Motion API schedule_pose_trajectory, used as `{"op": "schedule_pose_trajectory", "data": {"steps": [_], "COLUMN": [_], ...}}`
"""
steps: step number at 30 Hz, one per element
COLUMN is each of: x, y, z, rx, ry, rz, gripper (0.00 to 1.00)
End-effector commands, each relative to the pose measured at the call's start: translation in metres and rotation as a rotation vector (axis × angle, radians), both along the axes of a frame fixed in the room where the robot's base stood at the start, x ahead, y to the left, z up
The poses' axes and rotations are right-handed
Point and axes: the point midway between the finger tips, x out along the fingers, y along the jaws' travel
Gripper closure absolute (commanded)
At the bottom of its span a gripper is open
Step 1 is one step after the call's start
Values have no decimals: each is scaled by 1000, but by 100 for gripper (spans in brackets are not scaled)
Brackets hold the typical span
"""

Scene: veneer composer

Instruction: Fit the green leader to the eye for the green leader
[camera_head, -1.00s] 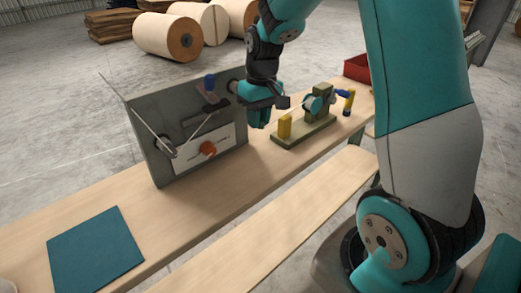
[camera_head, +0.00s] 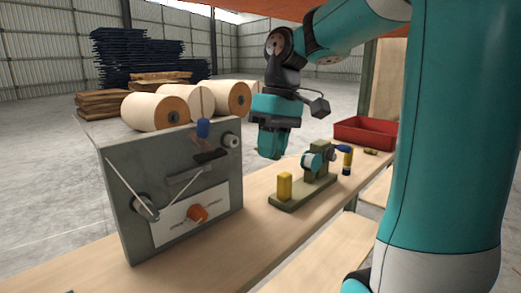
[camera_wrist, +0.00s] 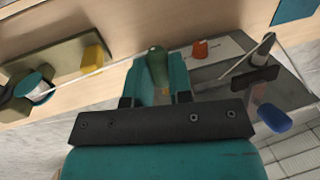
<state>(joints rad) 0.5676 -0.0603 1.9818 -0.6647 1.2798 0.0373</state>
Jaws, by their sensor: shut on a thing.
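My gripper (camera_head: 268,154) hangs just right of the grey panel (camera_head: 226,192), pointing down and apart from it. In the wrist view, my gripper (camera_wrist: 157,78) is shut on the green leader (camera_wrist: 157,62), a rounded dark green piece between the teal fingers. A pale thread (camera_wrist: 90,74) runs from the spool (camera_wrist: 36,84) at the left towards the leader. The panel also shows in the wrist view, at the right. I cannot make out which part of the panel is the eye for the green leader.
The panel carries an orange knob (camera_head: 197,213), a blue knob (camera_head: 203,128), a white roller (camera_head: 230,141) and a taut thread (camera_head: 130,186). A green stand with a yellow block (camera_head: 284,186) sits right of it. A red tray (camera_head: 366,133) stands behind on the bench.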

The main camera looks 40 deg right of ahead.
Motion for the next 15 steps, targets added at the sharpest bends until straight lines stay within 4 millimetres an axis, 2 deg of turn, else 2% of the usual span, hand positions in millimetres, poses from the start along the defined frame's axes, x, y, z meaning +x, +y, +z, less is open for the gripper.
{"op": "schedule_pose_trajectory", "data": {"steps": [5, 15], "x": [7, 41], "y": [1, 5], "z": [1, 2], "rx": [-1, -1], "ry": [1, 1], "rz": [4, 8], "gripper": [100, 100]}}
